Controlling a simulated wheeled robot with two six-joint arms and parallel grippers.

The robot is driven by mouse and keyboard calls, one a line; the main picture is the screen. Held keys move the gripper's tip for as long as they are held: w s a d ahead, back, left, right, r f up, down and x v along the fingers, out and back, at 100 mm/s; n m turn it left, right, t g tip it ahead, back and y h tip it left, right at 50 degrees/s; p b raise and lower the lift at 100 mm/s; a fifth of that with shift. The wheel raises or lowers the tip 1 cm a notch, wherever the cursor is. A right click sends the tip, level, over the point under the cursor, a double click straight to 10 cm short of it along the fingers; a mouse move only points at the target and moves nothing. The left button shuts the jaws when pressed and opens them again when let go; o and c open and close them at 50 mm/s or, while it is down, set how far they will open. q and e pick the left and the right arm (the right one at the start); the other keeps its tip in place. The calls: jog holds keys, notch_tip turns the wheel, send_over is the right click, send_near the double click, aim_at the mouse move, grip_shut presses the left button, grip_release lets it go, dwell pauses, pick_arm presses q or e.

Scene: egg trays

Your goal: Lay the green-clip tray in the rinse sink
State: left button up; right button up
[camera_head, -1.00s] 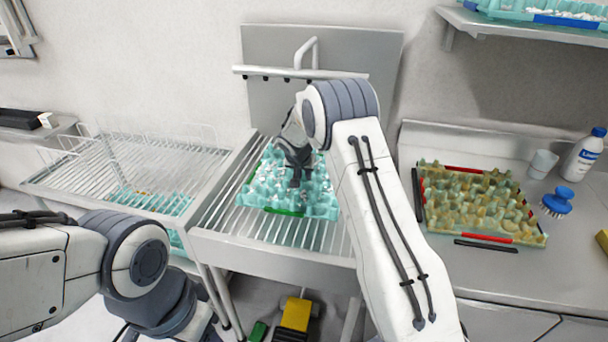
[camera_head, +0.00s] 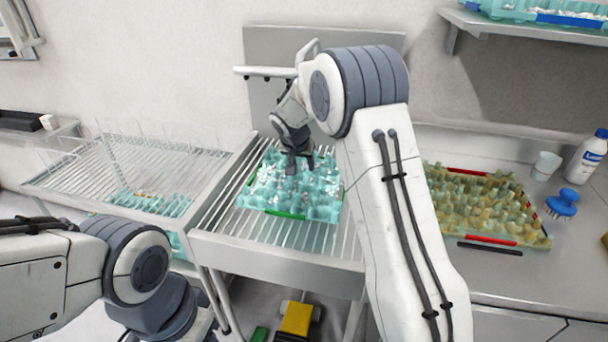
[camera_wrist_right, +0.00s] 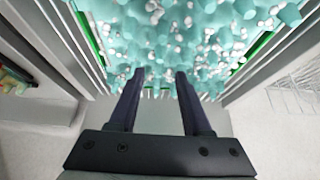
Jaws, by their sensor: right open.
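The green-clip tray (camera_head: 310,205) is a teal egg tray with green clips, speckled with white bits. It lies flat on the slatted top of the sink (camera_head: 222,240) in the middle of the head view. In the right wrist view the tray (camera_wrist_right: 215,45) fills the top, with green clips at both sides. My right gripper (camera_head: 300,170) points down over the tray's middle, open and apparently empty. Its two fingers (camera_wrist_right: 160,75) are spread, with the tray beyond their tips. My left arm comes in at the lower left; its gripper is out of view.
A tray with red clips (camera_head: 465,205), yellowed, lies on the right counter. A blue brush (camera_head: 562,203), a cup (camera_head: 546,164) and a bottle (camera_head: 587,157) stand beside it. A wire rack (camera_head: 95,180) is at left. A blue-clip tray (camera_head: 560,18) sits on the upper shelf.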

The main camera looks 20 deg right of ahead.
jog(key=shift+v, duration=1.65)
jog(key=s+a+r+n+g+y, duration=0.1)
jog(key=s+a+n, duration=0.3)
jog(key=s+a, duration=0.55)
jog(key=s+a+r+n+g+y, duration=0.15)
jog(key=s+a+n, duration=0.25)
jog(key=s+a, duration=0.55)
jog(key=s+f+n+g+y, duration=0.1)
jog(key=s+n, duration=0.5)
jog(key=s, duration=1.6)
jog(key=shift+s+f+g+y, duration=0.2)
jog(key=shift+f+g+y, duration=0.15)
jog(key=shift+f+g, duration=0.35)
